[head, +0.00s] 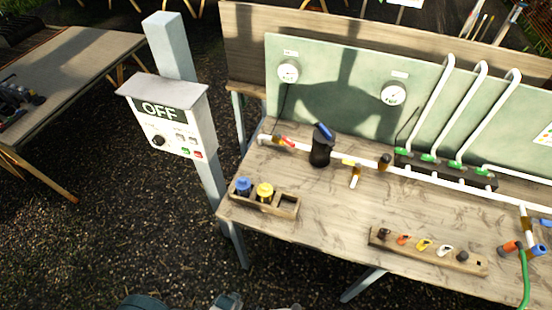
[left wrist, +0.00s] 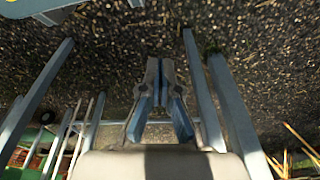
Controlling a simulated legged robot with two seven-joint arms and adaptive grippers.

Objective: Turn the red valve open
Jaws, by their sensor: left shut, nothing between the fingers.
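The red valve (head: 286,141) is a small red lever on the white pipe near the left end of the bench, just left of a black, blue-topped fitting. Its lever lies slanted near the pipe; I cannot tell its exact setting. My left gripper (left wrist: 158,72) is in the left wrist view, its two blue-grey fingers close together with nothing between them. It hangs over dark gravel, away from the valve, which does not show in that view. Only parts of my own body show at the bottom of the head view. My right gripper is not in view.
The wooden bench (head: 330,215) carries a green panel with two gauges (head: 289,71) (head: 393,92). A yellow-handled valve (head: 350,163) is further right. Gravel in front is clear.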

